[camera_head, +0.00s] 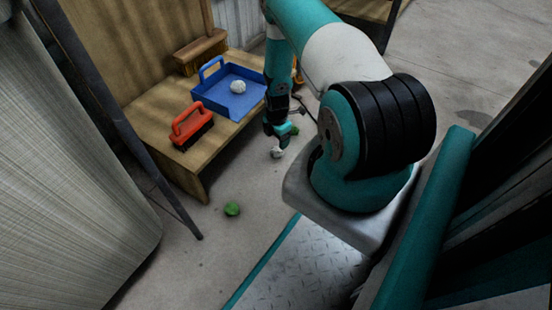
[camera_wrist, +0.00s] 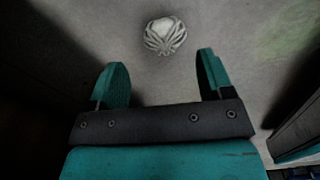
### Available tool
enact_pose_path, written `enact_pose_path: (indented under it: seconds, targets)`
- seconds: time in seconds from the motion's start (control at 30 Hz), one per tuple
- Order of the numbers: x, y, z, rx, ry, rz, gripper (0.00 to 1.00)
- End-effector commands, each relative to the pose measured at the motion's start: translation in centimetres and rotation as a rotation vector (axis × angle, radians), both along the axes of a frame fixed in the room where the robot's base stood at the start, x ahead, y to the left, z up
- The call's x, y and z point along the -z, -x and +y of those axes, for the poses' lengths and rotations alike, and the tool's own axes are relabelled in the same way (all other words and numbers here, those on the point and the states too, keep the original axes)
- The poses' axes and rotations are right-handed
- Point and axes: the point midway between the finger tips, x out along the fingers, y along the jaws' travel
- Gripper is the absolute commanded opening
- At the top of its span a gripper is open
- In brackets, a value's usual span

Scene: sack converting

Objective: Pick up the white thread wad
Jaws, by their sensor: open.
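A white thread wad (camera_head: 277,153) lies on the concrete floor just below my gripper (camera_head: 277,142) in the head view. In the wrist view the same wad (camera_wrist: 165,36) is a round, striped white ball. It lies beyond the two teal fingers of my gripper (camera_wrist: 160,68), roughly centred between them, and not touched by them. The fingers are apart with nothing between them. A second white wad (camera_head: 238,86) lies in a blue dustpan-like tray (camera_head: 256,104) on the wooden bench.
The wooden bench (camera_head: 150,124) stands left of my arm, with an orange-handled brush (camera_head: 190,128) on it. A green wad (camera_head: 232,208) lies on open floor; another green piece (camera_head: 294,129) shows beside my gripper. A dark slanted post (camera_head: 110,110) stands at left.

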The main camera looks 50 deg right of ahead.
Motion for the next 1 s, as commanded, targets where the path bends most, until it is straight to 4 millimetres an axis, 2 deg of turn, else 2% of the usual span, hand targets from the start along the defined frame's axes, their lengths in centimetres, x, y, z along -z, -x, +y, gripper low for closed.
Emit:
enact_pose_path:
  seconds: [0.03,0.27,0.6,0.87,1.0]
  targets:
    - [0.9,0.0,0.0,0.0,0.0,0.0,0.74]
    - [1.8,0.0,0.2,-0.001,0.0,0.0,0.74]
    - [6.3,0.3,0.8,0.0,-0.001,0.001,0.74]
    - [6.2,0.3,0.8,-0.001,0.0,0.001,0.74]
    - [6.2,0.3,0.8,-0.001,0.0,0.001,0.41]
